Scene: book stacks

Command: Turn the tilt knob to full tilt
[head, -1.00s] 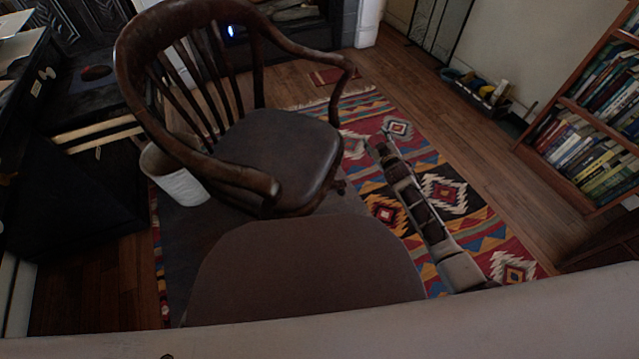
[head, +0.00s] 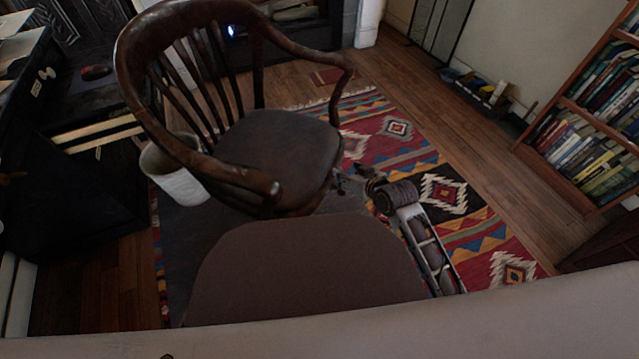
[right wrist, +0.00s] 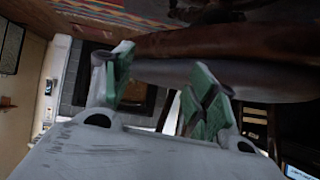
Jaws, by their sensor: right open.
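A dark wooden armchair (head: 275,150) with a slatted back and brown seat stands left of centre in the head view. I cannot make out a tilt knob in either view. My right gripper (head: 352,178) is beside the near right edge of the chair's seat, at about seat height or lower. In the right wrist view my right gripper (right wrist: 163,78) is open, with green finger pads apart and nothing seen between them. A long brown rounded edge (right wrist: 235,48), probably the chair's seat, lies just beyond the right finger. My left gripper is not in view.
A brown rounded panel (head: 300,265) fills the near middle. A white bin (head: 175,172) stands left of the chair. A patterned rug (head: 440,180) lies under and right of it. A bookcase (head: 590,140) stands at the right. Wooden floor between rug and bookcase is clear.

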